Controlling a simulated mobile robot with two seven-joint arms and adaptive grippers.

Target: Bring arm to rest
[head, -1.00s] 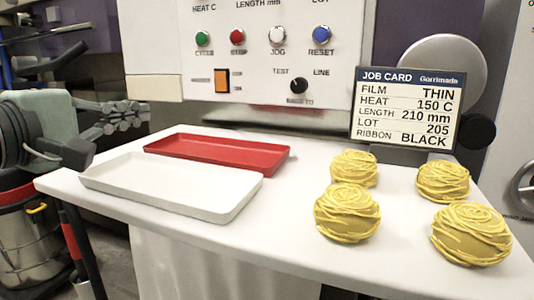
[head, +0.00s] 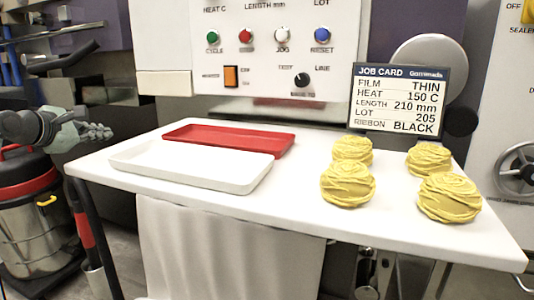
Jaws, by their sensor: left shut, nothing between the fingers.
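My left gripper (head: 96,132) is at the left edge of the head view, left of the white table and apart from it. It is shut and empty, seen small and from the side. My right gripper is not in view. On the table (head: 330,235) lie a red tray (head: 285,146) at the back and a white tray (head: 195,170) in front of it; both look empty. Several yellow pasta nests, one of them at the front right (head: 449,198), sit on the right half of the table.
A job card (head: 398,100) stands at the table's back right. Behind is a control panel (head: 265,60) with buttons and a knob. The table's front middle is clear.

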